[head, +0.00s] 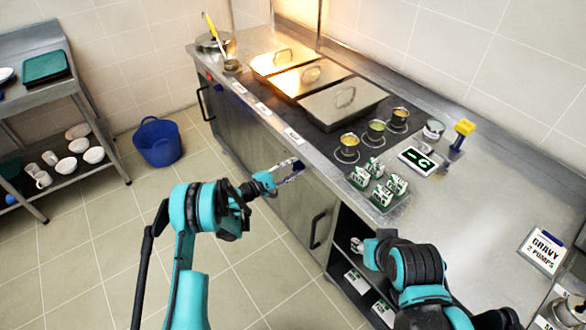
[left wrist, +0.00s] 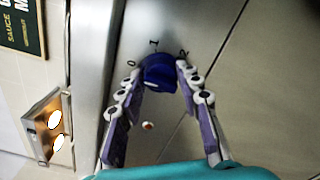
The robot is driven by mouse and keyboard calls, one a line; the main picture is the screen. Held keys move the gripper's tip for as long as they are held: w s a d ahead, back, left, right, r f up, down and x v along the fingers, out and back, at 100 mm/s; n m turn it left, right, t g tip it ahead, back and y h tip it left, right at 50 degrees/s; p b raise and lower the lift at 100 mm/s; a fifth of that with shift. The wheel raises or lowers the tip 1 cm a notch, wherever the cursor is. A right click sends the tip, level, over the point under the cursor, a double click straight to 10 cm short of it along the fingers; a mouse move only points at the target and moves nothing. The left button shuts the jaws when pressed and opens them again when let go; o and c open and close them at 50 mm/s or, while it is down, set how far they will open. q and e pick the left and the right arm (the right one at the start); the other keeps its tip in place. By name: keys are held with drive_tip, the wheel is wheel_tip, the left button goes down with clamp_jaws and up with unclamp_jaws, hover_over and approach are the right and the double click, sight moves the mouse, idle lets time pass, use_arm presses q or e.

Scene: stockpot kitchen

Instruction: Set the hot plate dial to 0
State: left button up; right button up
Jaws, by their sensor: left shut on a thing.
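The blue hot plate dial (left wrist: 158,76) sits on the metal front panel, with the marks 0, I and what looks like 2 around its upper side. My left gripper (left wrist: 160,68) is shut on the dial, one finger on each side. Which mark the dial points to I cannot tell. In the head view my left gripper (head: 291,172) is at the counter's front face, and the dial is hard to make out there. My right gripper (head: 358,245) is near the open shelf under the counter; its fingers are too small to judge.
Covered metal pans (head: 343,102) stand on the dark hot surface of the counter. Several small cartons (head: 375,166) and tins are to their right. A blue bucket (head: 157,142) stands on the floor, near a metal rack (head: 76,92) at left. A small orange light (left wrist: 148,125) shows below the dial.

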use_arm(q)
drive_tip(key=o, duration=1.1)
drive_tip(key=shift+o, duration=0.2)
drive_tip(key=v, duration=1.2)
